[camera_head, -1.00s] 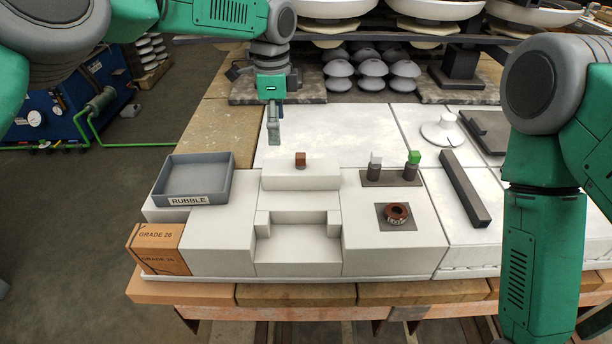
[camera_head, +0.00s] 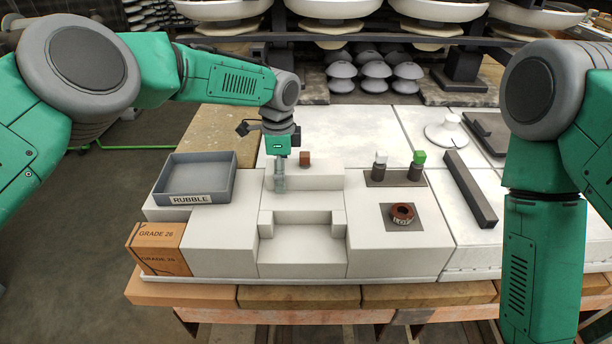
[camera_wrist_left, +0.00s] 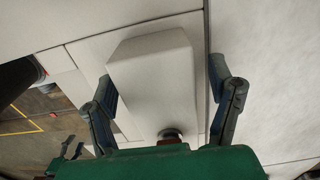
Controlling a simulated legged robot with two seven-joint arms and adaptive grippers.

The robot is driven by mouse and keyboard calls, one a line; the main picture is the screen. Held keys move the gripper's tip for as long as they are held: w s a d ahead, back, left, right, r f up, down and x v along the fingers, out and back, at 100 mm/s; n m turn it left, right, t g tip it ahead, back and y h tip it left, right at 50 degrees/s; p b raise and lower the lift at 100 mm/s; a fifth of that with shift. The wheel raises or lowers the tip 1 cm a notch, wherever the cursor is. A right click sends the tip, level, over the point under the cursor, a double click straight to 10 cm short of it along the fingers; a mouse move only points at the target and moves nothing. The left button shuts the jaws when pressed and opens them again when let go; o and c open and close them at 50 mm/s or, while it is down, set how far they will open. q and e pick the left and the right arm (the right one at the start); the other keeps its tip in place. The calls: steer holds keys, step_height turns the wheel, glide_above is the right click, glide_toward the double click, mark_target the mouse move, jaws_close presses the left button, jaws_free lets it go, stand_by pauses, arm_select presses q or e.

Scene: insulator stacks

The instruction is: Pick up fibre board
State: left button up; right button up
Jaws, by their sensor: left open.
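No piece is labelled fibre board. A small brown block (camera_head: 305,159) stands on the raised white block (camera_head: 325,178) in the middle; I cannot tell if it is the fibre board. My left gripper (camera_head: 280,184) points down just left of the brown block, at the left end of the raised white block. In the left wrist view my left gripper (camera_wrist_left: 163,80) is open, its fingers apart with a white block (camera_wrist_left: 155,75) showing between and beyond them. A reddish-brown piece (camera_wrist_left: 170,136) shows there near the palm, mostly hidden. My right gripper is out of view.
Right are two posts with white (camera_head: 380,157) and green (camera_head: 419,156) tops, a brown ring (camera_head: 402,213) and a dark bar (camera_head: 470,188). Stacked insulators (camera_head: 375,70) stand behind.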

arm_select(q)
steer(key=shift+a+f, duration=0.2)
steer(key=shift+f, duration=0.25)
steer(key=shift+d+r, duration=0.1)
steer(key=shift+d, duration=0.15)
steer(key=c, duration=1.1)
steer(key=shift+d, duration=0.2)
steer(key=shift+c, duration=1.4)
steer(key=shift+w+a+r, duration=0.1)
steer(key=shift+a+r, duration=0.15)
steer(key=shift+r, duration=0.15)
step_height(320, 180, up, 8)
steer(key=shift+f+p, duration=0.1)
steer(key=shift+p, duration=0.6)
steer(key=shift+d+r, duration=0.15)
steer(key=shift+r, duration=0.55)
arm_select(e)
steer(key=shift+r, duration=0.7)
arm_select(q)
steer(key=shift+f, duration=0.15)
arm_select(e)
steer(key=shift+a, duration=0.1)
